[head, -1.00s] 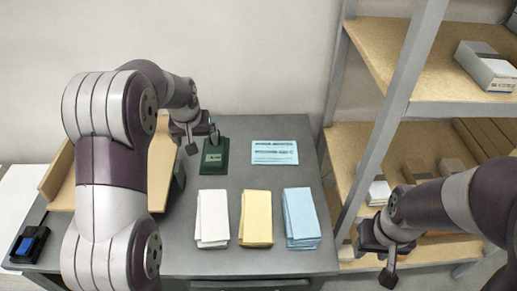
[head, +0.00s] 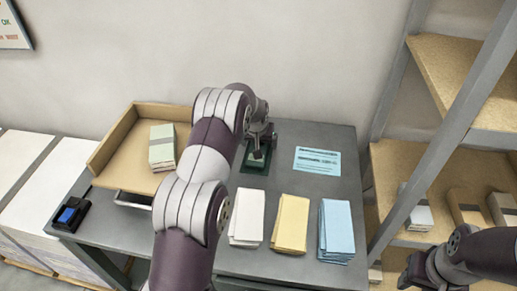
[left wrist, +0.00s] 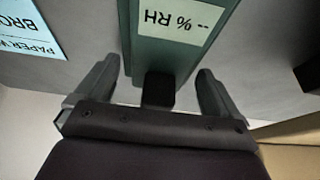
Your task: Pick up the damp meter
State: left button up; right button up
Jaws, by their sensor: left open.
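The damp meter is a dark green device (head: 246,163) lying on the grey table, partly hidden by my left gripper in the head view. In the left wrist view its green body (left wrist: 158,56) shows a pale display reading "-- % RH", upside down. A black block (left wrist: 158,90) is at its near end, between my fingers. My left gripper (head: 260,152) is over the meter. In the left wrist view my left gripper (left wrist: 157,80) is open, one finger on each side, with gaps visible. My right gripper (head: 412,276) is at the lower right, away from the table; its jaws are unclear.
White, yellow and blue paper stacks (head: 291,222) lie along the table front. A light blue sheet (head: 317,160) lies right of the meter. A tan tray (head: 118,165) holding a greenish stack is at left. A blue-topped black device (head: 70,214) sits at the left corner. Shelves (head: 395,165) stand right.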

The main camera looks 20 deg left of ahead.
pick_arm(q)
jog(key=shift+r, duration=0.15)
jog(key=c, duration=1.3)
